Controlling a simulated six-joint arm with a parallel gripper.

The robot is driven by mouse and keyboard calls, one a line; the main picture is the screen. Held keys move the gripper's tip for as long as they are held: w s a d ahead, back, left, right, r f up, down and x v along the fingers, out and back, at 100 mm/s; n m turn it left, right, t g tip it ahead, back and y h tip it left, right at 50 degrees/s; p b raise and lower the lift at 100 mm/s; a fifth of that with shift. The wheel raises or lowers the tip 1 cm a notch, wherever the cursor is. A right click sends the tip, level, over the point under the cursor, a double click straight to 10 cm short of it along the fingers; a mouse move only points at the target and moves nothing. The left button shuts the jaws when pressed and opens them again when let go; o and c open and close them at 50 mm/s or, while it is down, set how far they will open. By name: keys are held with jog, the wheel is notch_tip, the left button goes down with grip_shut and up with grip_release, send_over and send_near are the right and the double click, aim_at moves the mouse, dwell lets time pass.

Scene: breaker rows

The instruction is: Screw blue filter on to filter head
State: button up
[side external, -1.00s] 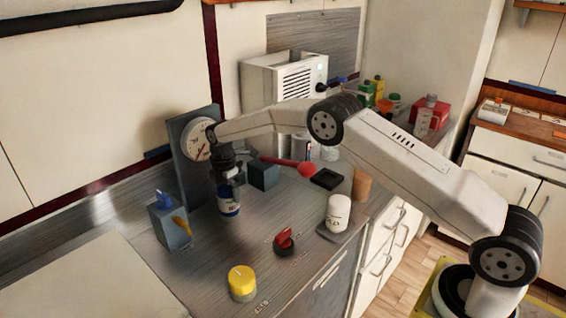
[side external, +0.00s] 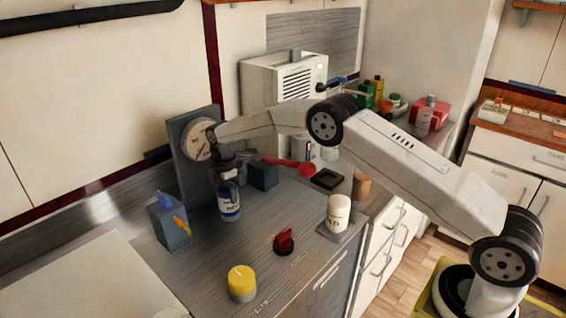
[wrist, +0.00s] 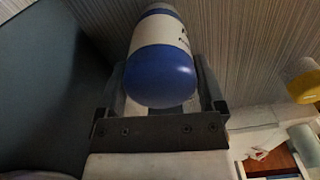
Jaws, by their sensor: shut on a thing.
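The blue filter (side external: 229,205), a blue canister with a white label, hangs roughly upright below my gripper (side external: 227,177) in the side view. In the wrist view, the filter (wrist: 160,75) lies between the two fingers of my gripper (wrist: 163,88), its rounded blue end toward the camera. My gripper is shut on it. I cannot pick out the filter head with certainty. A dark grey upright panel with a round gauge (side external: 199,139) stands just left of my gripper, and a dark block (side external: 263,176) is to the right.
A blue-grey box with a blue and yellow handle (side external: 170,222) is at left. A yellow button (side external: 241,283), a red knob (side external: 284,240) and a white canister (side external: 338,212) are nearer the front. A red-ended handle (side external: 303,168) lies behind. The counter between them is clear.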

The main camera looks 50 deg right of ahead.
jog(key=m, duration=0.3)
jog(key=shift+m, duration=0.4)
jog(key=m, duration=0.3)
jog(key=shift+m, duration=0.3)
jog(key=m, duration=0.3)
jog(key=shift+m, duration=2.3)
jog(key=o, duration=0.9)
